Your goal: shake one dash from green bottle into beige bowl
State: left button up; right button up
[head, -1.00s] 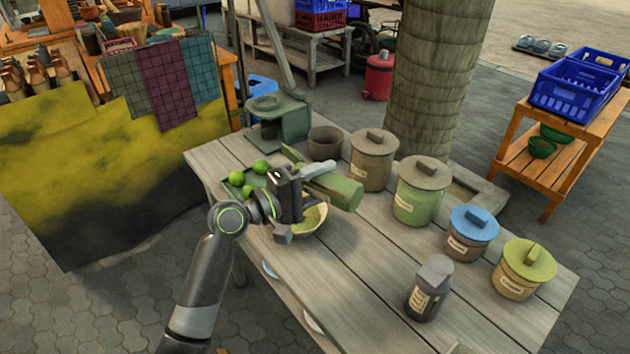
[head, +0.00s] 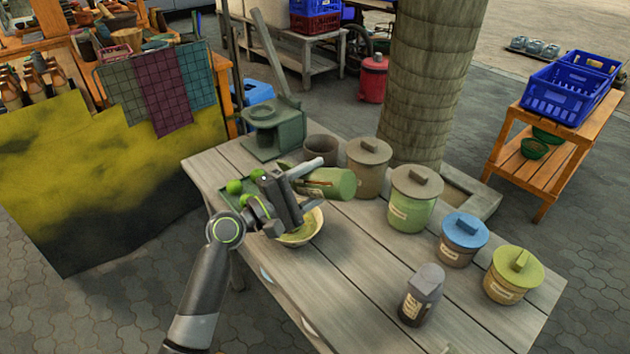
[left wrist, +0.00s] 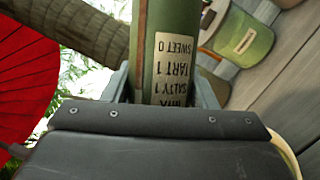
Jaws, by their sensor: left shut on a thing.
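My left gripper (head: 300,178) is shut on the green bottle (head: 335,184) and holds it tipped onto its side, above the table. In the left wrist view the green bottle (left wrist: 166,50) stands between the fingers, with a label that reads in part "SALTY 1", "TART 1", "SWEET 0". The beige bowl (head: 306,232) sits on the table under the gripper, partly hidden by it, with some greenish contents showing. Whether anything is falling from the bottle cannot be seen. My right gripper is not in view.
Lidded jars stand along the table's far side, including a brown one (head: 368,166), a green one (head: 411,205) and a blue-lidded one (head: 463,240). A dark grey-capped jar (head: 421,296) stands near the front. Green limes (head: 235,187) lie left of the bowl. The table's middle (head: 370,250) is clear.

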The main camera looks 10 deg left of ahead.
aim_at(317, 195)
pick_arm(q)
jog(key=shift+r, duration=0.1)
jog(key=shift+r+p, duration=0.2)
jog(key=shift+p, duration=0.5)
jog(key=shift+f+p, duration=0.1)
jog(key=shift+p, duration=0.35)
jog(key=shift+f+m+b, duration=0.4)
jog(key=shift+f+m, duration=0.15)
jog(key=shift+m, duration=0.15)
jog(key=f+m+g+b, duration=0.1)
jog(key=m, duration=0.1)
jog(key=f+m+y+b, duration=0.1)
jog(key=shift+d+f+m+g, duration=0.2)
jog(key=shift+f+m+g, duration=0.05)
jog(key=shift+m+g, duration=0.15)
jog(key=shift+w+a+r+m+y+p, duration=0.1)
jog(key=shift+a+r+m+y+p, duration=0.1)
jog(key=shift+r+m+p, duration=0.3)
jog(key=shift+w+a+r+m+y+p, duration=0.1)
jog(key=shift+a+r+m+p, duration=0.1)
jog(key=shift+r+m+p, duration=0.3)
jog(key=shift+w+a+r+m+g+y+p, duration=0.15)
jog(key=shift+a+m+y+p, duration=0.2)
jog(key=shift+m, duration=0.2)
jog(key=shift+a+r+m+g+y+p, duration=0.15)
jog(key=shift+a+m+y+p, duration=0.2)
jog(key=shift+m, duration=0.2)
jog(key=shift+w+f, duration=0.1)
